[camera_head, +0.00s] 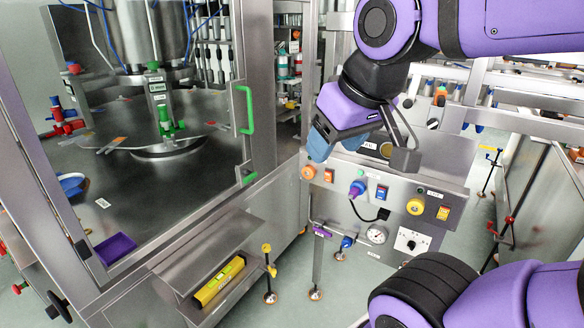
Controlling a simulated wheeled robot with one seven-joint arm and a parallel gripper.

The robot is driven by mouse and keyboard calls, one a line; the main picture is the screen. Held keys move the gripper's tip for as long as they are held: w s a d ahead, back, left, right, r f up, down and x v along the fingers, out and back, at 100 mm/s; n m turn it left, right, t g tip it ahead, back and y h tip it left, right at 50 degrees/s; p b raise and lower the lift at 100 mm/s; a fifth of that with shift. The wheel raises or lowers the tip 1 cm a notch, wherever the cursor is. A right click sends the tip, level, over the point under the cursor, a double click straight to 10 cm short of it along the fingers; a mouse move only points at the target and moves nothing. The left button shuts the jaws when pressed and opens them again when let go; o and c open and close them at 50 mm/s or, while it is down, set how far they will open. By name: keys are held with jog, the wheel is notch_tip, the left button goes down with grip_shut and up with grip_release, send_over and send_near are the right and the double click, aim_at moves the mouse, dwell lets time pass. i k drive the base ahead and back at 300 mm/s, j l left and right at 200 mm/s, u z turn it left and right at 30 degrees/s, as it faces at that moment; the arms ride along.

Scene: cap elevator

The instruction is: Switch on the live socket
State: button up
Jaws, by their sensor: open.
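A steel control panel (345,205) right of centre carries several round sockets, each with a rocker switch to its right. A purple plug (357,188) with a dark cable sits in the blue middle socket, with a blue switch (381,193) beside it. To the left are an orange-yellow socket (308,172) and a reddish switch (328,175). To the right are a yellow socket (415,207) and a yellow-orange switch (443,212). The switch positions are too small to read. My gripper (362,152) is open above the panel, apart from the switches, and hides part of its upper edge.
A glazed steel machine with a green handle (244,110) stands left. A steel shelf holding a yellow box (218,281) juts out at lower left.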

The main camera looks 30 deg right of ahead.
aim_at(381, 192)
jog(key=l+z, duration=0.1)
jog(key=z, duration=1.15)
